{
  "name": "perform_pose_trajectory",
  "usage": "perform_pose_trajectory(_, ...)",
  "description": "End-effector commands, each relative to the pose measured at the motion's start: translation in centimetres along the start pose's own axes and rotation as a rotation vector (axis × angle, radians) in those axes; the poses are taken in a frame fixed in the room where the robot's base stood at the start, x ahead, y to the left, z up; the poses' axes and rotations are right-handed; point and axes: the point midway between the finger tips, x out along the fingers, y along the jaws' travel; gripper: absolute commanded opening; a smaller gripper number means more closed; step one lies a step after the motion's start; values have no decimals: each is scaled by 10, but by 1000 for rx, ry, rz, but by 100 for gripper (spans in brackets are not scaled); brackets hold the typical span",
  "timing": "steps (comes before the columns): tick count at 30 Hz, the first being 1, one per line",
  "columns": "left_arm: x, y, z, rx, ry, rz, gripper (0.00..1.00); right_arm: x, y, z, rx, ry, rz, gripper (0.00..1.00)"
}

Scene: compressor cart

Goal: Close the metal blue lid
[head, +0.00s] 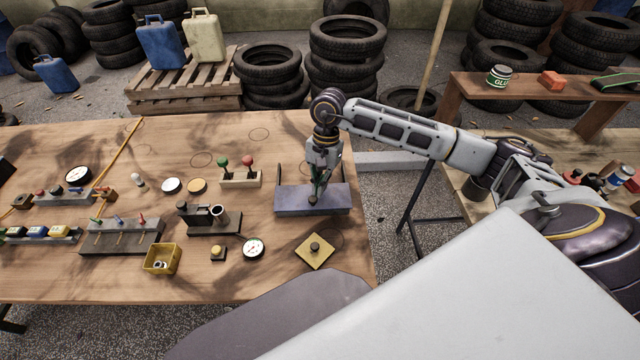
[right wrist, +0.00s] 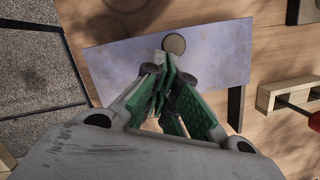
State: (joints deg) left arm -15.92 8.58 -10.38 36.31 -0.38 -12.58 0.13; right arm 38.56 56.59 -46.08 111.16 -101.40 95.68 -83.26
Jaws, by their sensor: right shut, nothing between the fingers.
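The blue-grey metal lid (head: 290,201) is a flat rectangular plate near the right end of the wooden table. It has a round knob, which shows in the right wrist view (right wrist: 174,43), near one edge of the plate (right wrist: 225,50). My right gripper (head: 316,192) points down over the lid; it is shut and empty. In the right wrist view its green-padded fingertips (right wrist: 168,68) are just beside the knob, and I cannot tell if they touch it. Dark upright bars stand at the plate's two sides. What lies under the plate is hidden. My left gripper is not in view.
A block with green and red levers (head: 240,178) stands just left of the lid. A yellow square plate with a knob (head: 315,250) lies in front. A black device (head: 208,218) and gauge (head: 253,248) are to the left. The table's right edge is close.

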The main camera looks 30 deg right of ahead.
Motion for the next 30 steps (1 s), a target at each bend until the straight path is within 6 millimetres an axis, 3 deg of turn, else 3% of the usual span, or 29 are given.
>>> perform_pose_trajectory(8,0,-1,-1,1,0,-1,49,-24,-1,-1,1,3,-5,0)
perform_pose_trajectory(24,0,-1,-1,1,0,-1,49,-101,-1,-1,0,4,-6,0)
perform_pose_trajectory(30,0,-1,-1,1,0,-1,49,-116,-1,-1,1,3,-6,0)
